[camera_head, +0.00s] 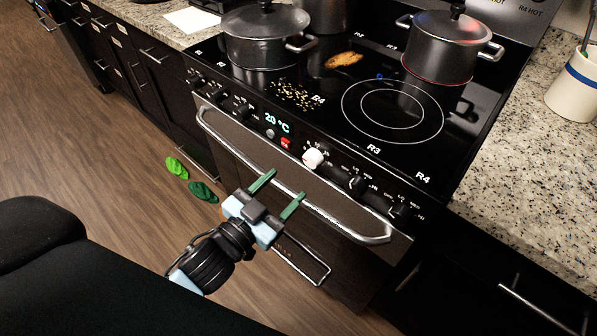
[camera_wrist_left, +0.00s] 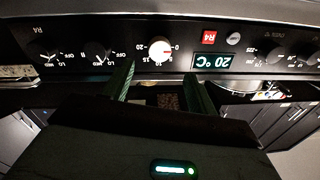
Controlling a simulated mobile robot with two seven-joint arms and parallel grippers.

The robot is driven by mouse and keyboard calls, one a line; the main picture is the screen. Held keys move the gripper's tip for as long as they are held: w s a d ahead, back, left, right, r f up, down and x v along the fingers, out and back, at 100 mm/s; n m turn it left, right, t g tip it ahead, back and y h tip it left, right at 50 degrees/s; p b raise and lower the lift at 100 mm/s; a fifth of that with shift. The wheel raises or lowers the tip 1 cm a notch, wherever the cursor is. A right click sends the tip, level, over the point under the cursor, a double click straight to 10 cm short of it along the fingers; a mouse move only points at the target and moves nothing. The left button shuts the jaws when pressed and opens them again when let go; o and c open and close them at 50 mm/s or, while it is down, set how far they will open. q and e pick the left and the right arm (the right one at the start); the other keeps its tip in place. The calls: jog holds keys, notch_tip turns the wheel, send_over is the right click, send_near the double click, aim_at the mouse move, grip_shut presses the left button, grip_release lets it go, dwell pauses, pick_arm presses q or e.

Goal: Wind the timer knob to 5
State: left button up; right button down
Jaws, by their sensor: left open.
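The white timer knob (camera_head: 313,158) sits on the front panel of the black stove, right of the 20 °C display (camera_head: 277,123). In the left wrist view, which looks upside down, the knob (camera_wrist_left: 160,49) shows a red pointer mark and a dial with 0, 5, 10 and 15 around it; the red mark appears near the 0. My left gripper (camera_head: 279,194) is open and empty in front of the oven door, below and left of the knob, not touching it. Its green fingers (camera_wrist_left: 160,88) also show in the wrist view, with the knob beyond them. My right gripper is out of view.
Black knobs (camera_head: 357,184) line the panel on both sides. The oven handle (camera_head: 305,192) runs below it. Pots (camera_head: 445,45) stand on the cooktop, with crumbs (camera_head: 292,95) and a brown food piece (camera_head: 343,60).

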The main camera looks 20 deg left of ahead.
aim_at(309, 163)
pick_arm(q)
jog(key=x, duration=0.6)
jog(key=shift+w+d, duration=0.1)
jog(key=shift+w, duration=0.2)
jog(key=shift+w+d, duration=0.2)
jog(key=shift+w, duration=0.45)
jog(key=c, duration=1)
jog(key=shift+p, duration=0.3)
